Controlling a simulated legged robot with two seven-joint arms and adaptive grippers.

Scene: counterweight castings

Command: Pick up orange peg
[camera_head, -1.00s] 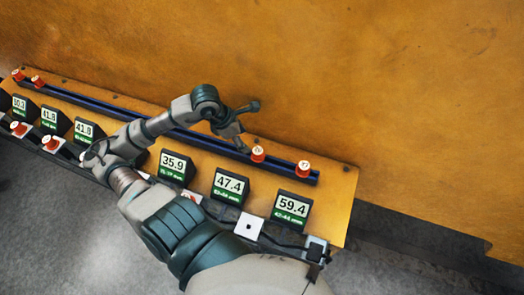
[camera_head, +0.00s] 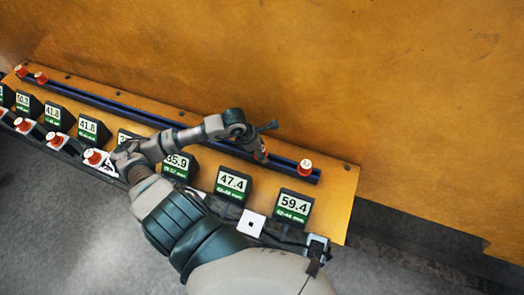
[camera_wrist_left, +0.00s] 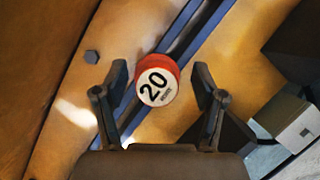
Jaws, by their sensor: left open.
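In the left wrist view an orange-red peg (camera_wrist_left: 157,81) with a white top marked "20 mm" stands between the two fingers of my left gripper (camera_wrist_left: 160,84). A gap shows between each finger and the peg, and the fingers are open. In the head view my left gripper (camera_head: 263,143) is over the right part of the dark blue rail (camera_head: 205,138) and mostly hides this peg. Another orange peg (camera_head: 305,167) stands near the rail's right end, clear of the gripper. My right gripper is not in view.
Displays reading 47.4 (camera_head: 232,183) and 59.4 (camera_head: 293,206) line the board's near side. More orange pegs stand at the rail's left end (camera_head: 22,71) and on white pads (camera_head: 56,141). A large orange-yellow surface (camera_head: 400,80) rises behind the board.

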